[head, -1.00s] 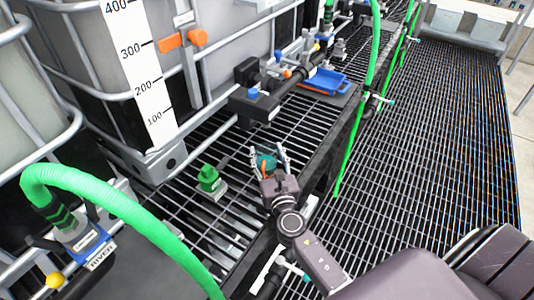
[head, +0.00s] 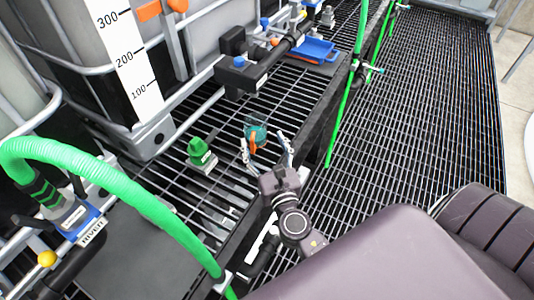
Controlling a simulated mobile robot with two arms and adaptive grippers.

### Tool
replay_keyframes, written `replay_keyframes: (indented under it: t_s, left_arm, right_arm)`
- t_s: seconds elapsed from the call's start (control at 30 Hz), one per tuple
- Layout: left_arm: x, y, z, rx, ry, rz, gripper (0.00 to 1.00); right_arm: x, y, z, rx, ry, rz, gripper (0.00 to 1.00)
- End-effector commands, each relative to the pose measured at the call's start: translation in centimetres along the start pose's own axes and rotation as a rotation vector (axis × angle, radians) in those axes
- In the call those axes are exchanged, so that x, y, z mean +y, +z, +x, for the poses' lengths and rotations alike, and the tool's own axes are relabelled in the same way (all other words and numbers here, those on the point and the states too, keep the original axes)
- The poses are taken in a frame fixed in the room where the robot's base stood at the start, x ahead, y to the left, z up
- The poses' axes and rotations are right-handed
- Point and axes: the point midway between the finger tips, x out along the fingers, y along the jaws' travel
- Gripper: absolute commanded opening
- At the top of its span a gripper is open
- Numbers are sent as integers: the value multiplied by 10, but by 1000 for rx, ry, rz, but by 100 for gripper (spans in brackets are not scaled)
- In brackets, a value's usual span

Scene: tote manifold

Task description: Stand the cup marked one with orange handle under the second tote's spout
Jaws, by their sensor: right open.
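A small teal, see-through cup (head: 260,130) with an orange handle (head: 253,143) stands upright on the black grating near its front edge. Its marking is too small to read. My right gripper (head: 264,140) is open just in front of the cup, its fingers apart and the cup slightly beyond their tips. A black outlet valve with a blue cap (head: 245,75) juts from the tote with the numbered scale (head: 128,60). The cup stands in front of this outlet, not visibly beneath it. My left gripper is out of view.
A green block-like item (head: 201,152) stands on the grating left of the cup. A blue tray (head: 313,50) lies farther back. A green hose (head: 120,190) arches across the lower left, and another green hose (head: 345,110) hangs right of the cup.

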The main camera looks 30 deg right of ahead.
Motion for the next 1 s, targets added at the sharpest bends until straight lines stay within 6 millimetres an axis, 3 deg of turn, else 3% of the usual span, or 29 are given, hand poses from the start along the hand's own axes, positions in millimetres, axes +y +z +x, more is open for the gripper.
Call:
replay_keyframes:
  t_s: [0.1, 0.3, 1.0]
  left_arm:
    - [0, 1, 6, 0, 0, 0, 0]
    - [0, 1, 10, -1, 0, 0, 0]
    - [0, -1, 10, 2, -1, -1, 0]
  right_arm:
    - [-1, -2, -20, 1, -1, 0, 66]
    - [0, 0, -36, -1, 0, -1, 66]
    - [0, 0, -39, -1, -1, 0, 66]
